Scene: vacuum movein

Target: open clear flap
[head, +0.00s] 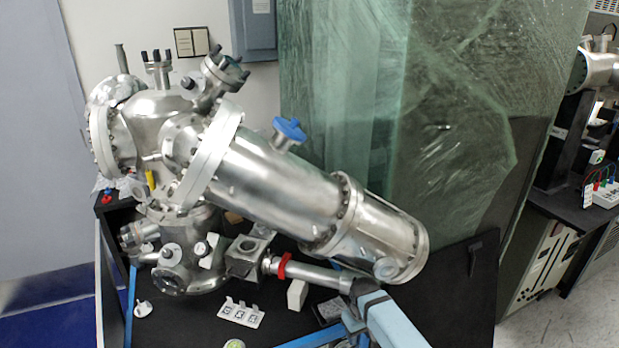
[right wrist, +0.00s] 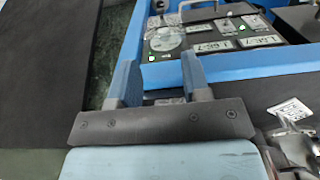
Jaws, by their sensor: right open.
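The clear flap (head: 440,110) is a large, greenish, see-through plastic sheet. It hangs from the top of the head view, right of the steel vacuum chamber, and is wrinkled with shiny streaks. My right gripper (head: 347,325) is low in the head view, below the chamber's large cylinder and apart from the flap. In the right wrist view its two blue fingers (right wrist: 160,80) stand apart with nothing held between them. The flap cannot be made out for sure in the right wrist view. My left gripper is not in view.
The steel vacuum chamber (head: 270,185) stands on a black table and its cylinder reaches toward the flap. A black panel (head: 458,295) stands below the flap. An instrument panel (right wrist: 210,38) in a blue frame lies beyond my right fingers. Equipment racks (head: 545,265) stand at right.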

